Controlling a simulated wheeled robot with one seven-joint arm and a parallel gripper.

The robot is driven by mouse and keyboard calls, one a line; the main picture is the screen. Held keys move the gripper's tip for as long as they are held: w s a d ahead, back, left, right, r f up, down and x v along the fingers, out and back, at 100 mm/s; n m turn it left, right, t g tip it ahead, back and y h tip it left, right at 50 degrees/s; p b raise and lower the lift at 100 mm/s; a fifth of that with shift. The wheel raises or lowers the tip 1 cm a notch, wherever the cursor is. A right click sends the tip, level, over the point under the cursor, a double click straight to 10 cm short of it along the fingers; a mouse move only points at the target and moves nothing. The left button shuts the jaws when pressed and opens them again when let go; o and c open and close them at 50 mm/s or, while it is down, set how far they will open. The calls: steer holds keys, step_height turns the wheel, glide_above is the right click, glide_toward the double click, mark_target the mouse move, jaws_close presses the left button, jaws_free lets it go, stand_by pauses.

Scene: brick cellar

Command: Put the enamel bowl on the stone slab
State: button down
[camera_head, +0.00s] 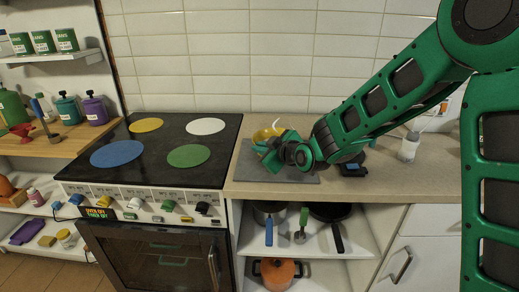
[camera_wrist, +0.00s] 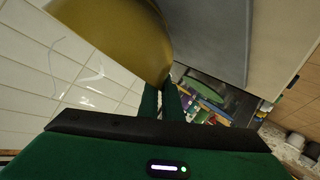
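The enamel bowl (camera_head: 263,134) is yellow and shows at the back of the stone slab, partly hidden behind my gripper (camera_head: 270,152). In the wrist view the bowl (camera_wrist: 115,35) fills the upper left, with its rim at my fingertips (camera_wrist: 166,90). The two green fingers are close together and look shut on the rim. The stone slab (camera_head: 300,178) is a flat grey plate on the counter, below my gripper; its grey surface also shows in the wrist view (camera_wrist: 218,40). I cannot tell whether the bowl touches the slab.
A black hob (camera_head: 150,180) with coloured discs lies left of the slab. A dark blue-topped item (camera_head: 352,168) stands right of it, and a white jar (camera_head: 408,147) farther right. The tiled wall is close behind. Pans sit on the shelf below; the counter's front right is clear.

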steer(key=c, duration=1.9)
jaws_free()
steer(key=shift+f, duration=0.1)
steer(key=shift+c, duration=0.2)
steer(key=v, duration=1.2)
steer(key=shift+d, duration=0.1)
